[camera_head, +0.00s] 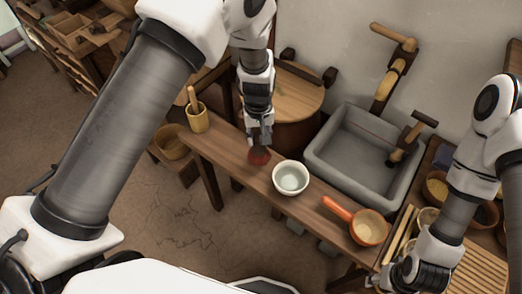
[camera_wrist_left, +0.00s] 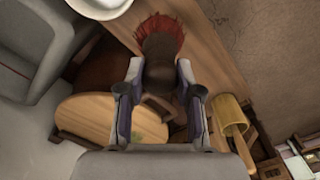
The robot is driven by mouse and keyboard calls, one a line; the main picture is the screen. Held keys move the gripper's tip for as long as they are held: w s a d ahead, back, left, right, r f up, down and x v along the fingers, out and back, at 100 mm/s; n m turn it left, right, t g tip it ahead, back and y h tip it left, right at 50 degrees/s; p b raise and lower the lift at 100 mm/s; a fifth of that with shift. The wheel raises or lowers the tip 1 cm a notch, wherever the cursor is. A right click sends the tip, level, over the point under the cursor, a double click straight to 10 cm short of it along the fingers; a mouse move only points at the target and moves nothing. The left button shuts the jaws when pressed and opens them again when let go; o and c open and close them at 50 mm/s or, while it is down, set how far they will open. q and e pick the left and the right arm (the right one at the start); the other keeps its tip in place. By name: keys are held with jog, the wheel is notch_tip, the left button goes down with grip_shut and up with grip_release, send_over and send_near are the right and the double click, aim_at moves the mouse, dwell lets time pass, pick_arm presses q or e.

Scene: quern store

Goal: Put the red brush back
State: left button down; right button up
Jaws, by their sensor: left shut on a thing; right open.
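The red brush (camera_head: 259,156) is at the tips of my left gripper (camera_head: 259,137), over the narrow wooden bench. In the left wrist view the brush (camera_wrist_left: 163,38) shows red bristles at the far end and a dark brown body. The fingers of my left gripper (camera_wrist_left: 156,75) are shut on that dark body. I cannot tell whether the bristles touch the bench top. My right gripper (camera_head: 388,277) is low at the right, near a slatted wooden rack, and is open; its fingertips are hard to make out.
A white bowl (camera_head: 291,178) stands right of the brush on the bench (camera_head: 232,150). An orange pan (camera_head: 367,228) is further right. A wooden cup (camera_head: 197,118) with a pestle-like stick stands at the left end. A grey stone sink (camera_head: 352,165) and a round-lidded tub (camera_head: 296,97) are behind.

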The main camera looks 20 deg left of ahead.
aim_at(261, 147)
pick_arm(q)
jog(key=f, duration=0.3)
jog(key=d+f+p, duration=0.1)
jog(key=shift+w+d+f, duration=0.1)
jog(key=shift+w+f, duration=0.2)
jog(key=shift+w, duration=0.05)
jog(key=shift+s+d+f, duration=0.1)
jog(key=shift+d+f, duration=0.05)
jog(key=shift+f, duration=0.2)
jog(key=shift+s+a+f, duration=0.1)
jog(key=shift+a+f, duration=0.1)
jog(key=shift+a, duration=0.3)
jog(key=c, duration=1.2)
grip_release()
jog(key=shift+f, duration=0.1)
jog(key=o, duration=0.4)
jog(key=shift+d, duration=0.2)
jog(key=shift+o, duration=0.2)
pick_arm(e)
jog(key=shift+w+d+r, duration=0.15)
jog(key=shift+d+r, duration=0.15)
jog(key=shift+d, duration=0.2)
jog(key=shift+a, duration=0.1)
